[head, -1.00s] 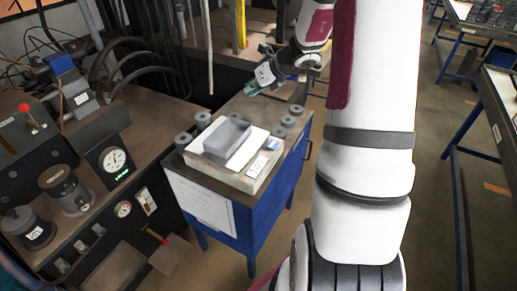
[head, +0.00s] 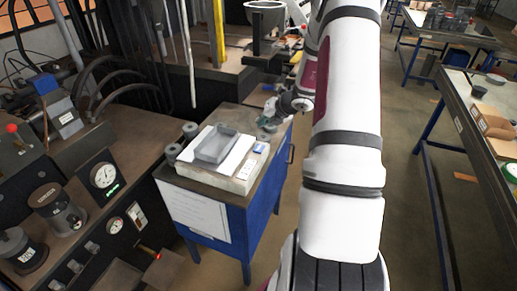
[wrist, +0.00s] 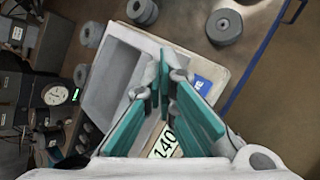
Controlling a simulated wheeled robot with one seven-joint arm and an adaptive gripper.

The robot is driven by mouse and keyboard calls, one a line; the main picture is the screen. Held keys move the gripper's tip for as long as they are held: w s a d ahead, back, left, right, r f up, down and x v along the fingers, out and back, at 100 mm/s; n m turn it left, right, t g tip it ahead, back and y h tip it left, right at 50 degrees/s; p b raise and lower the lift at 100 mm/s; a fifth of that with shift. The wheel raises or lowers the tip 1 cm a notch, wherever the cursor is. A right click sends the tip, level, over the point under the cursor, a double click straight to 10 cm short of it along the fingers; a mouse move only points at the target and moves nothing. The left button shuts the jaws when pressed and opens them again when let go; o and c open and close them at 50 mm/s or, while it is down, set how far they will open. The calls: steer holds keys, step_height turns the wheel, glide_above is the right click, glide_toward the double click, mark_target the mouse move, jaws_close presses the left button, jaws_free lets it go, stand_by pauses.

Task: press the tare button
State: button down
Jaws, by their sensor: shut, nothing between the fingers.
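The cream scale (head: 232,181) stands on the blue cabinet, with a grey open tray (head: 216,146) on its white top plate. The blue tare button (head: 259,149) is on the scale's right side and also shows in the wrist view (wrist: 203,86), partly covered by a finger. The display (wrist: 163,143) reads 140 and is partly hidden by my fingers. My gripper (head: 267,122) is shut and empty, just behind the button in the head view. In the wrist view its teal fingers (wrist: 165,80) meet between the tray and the button. I cannot tell their height above the scale.
Several grey discs stand around the scale; one (wrist: 224,27) is near its edge and another (head: 173,152) is at its left. A bench with a dial gauge (head: 104,175) lies left. The floor right of the cabinet is clear.

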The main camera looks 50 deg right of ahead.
steer(key=b, duration=0.4)
glide_above(261, 147)
steer(key=f, duration=0.6)
steer(key=shift+w+f, duration=0.25)
steer(key=shift+f, duration=0.1)
steer(key=shift+s+f+b, duration=0.15)
steer(key=shift+f+b, duration=0.25)
steer(key=shift+f, duration=0.5)
steer(key=shift+f, duration=0.1)
steer(key=shift+f+b, duration=0.3)
steer(key=shift+b, duration=0.05)
steer(key=shift+f+b, duration=0.35)
steer(key=shift+f, duration=0.05)
stand_by(0.7)
stand_by(0.3)
steer(key=shift+r+p, duration=0.45)
steer(key=shift+r, duration=0.4)
